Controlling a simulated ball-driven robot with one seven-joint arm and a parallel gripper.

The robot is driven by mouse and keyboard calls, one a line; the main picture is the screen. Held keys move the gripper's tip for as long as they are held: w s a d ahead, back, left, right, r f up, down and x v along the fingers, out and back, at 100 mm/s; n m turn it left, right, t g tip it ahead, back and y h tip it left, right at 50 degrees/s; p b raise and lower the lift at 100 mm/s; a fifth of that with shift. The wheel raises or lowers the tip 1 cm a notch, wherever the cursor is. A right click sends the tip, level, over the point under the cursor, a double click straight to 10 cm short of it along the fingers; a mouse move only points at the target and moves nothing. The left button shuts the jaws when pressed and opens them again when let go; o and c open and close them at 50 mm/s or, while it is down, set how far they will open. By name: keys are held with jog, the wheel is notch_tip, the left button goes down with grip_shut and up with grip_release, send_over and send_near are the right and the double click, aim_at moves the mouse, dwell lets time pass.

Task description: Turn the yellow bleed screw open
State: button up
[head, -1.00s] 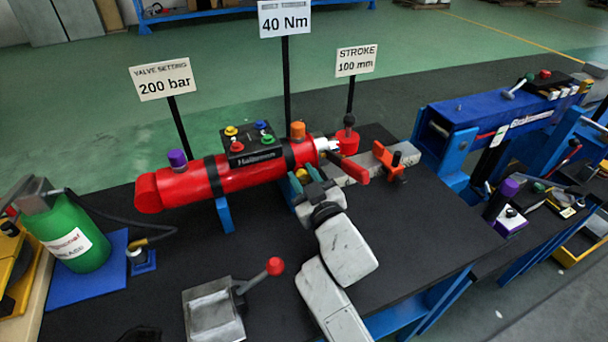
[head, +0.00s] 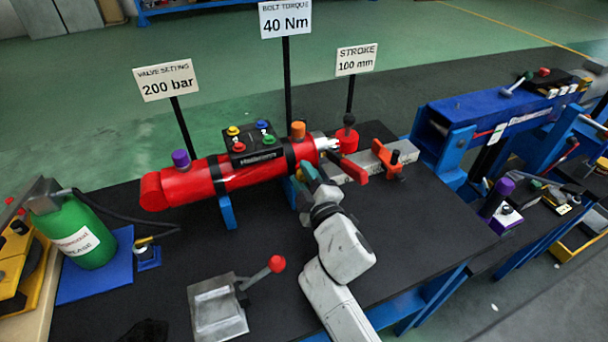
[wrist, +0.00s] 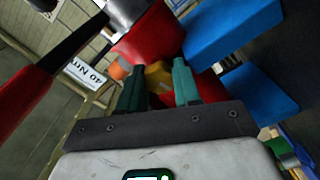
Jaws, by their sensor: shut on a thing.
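The yellow bleed screw (wrist: 158,78) sits on the underside of the red cylinder near its rod end. In the wrist view it lies between the two teal fingers of my gripper (wrist: 159,88), which is shut on it. In the head view my gripper (head: 306,176) is at the near side of the red cylinder (head: 245,176), below the orange cap; the fingers hide most of the screw there. The cylinder also fills the upper middle of the wrist view (wrist: 150,42).
A red-handled lever (head: 350,168) and an orange clamp (head: 388,160) are close to my gripper's right. A blue support (wrist: 235,30) is close beside the fingers. The black bench top to the right is clear.

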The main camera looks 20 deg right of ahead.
jog(key=shift+a+n, duration=0.1)
jog(key=shift+n, duration=0.2)
jog(key=o, duration=1.1)
jog(key=shift+c, duration=0.2)
jog(key=shift+f, duration=0.15)
